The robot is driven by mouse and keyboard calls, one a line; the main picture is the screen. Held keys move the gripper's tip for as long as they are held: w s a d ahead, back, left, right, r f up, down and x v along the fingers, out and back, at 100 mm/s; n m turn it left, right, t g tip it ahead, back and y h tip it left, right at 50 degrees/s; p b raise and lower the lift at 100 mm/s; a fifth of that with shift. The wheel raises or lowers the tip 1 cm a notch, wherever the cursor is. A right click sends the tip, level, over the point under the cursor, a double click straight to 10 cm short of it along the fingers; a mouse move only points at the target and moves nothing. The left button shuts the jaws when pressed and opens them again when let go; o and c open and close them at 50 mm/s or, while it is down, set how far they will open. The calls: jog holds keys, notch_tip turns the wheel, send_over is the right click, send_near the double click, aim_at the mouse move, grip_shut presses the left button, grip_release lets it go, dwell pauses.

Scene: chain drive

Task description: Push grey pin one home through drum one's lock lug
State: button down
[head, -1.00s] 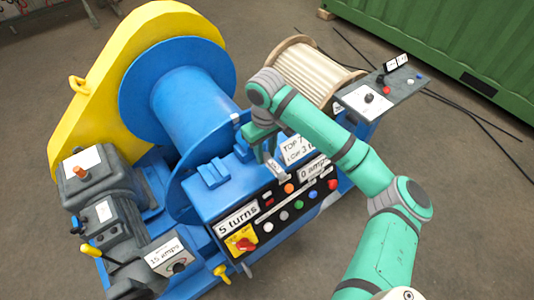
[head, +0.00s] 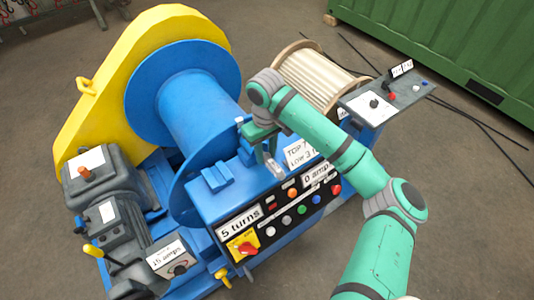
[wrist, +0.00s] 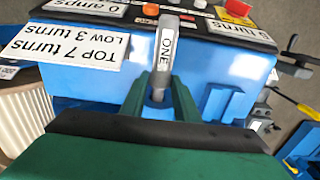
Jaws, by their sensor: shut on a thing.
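My gripper (wrist: 160,100) is shut on the grey pin (wrist: 166,52), which has a white label reading ONE. In the head view my gripper (head: 266,148) is over the blue winch's control box, and the grey pin (head: 272,168) hangs at its tip beside the label panel. The blue drum (head: 195,108) with its wide flange stands left of my gripper. A small blue upright with a pale top (head: 240,122) sits at the drum's right edge, close to the gripper. I cannot tell whether it is the lock lug, and I see no pin hole.
The control box carries a "5 turns" plate (head: 239,221), a red switch (head: 245,247) and several coloured buttons. A grey pedestal panel (head: 385,103) and a pale rope reel (head: 312,75) stand to the right. A grey motor (head: 100,180) is at the left.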

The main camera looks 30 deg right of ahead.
jog(key=shift+w+a, duration=0.1)
jog(key=shift+w, duration=1.05)
jog(key=c, duration=1.3)
grip_release()
jog(key=shift+a, duration=0.1)
jog(key=r, duration=1.1)
jog(key=shift+d, duration=0.2)
jog(key=shift+a+f, duration=0.1)
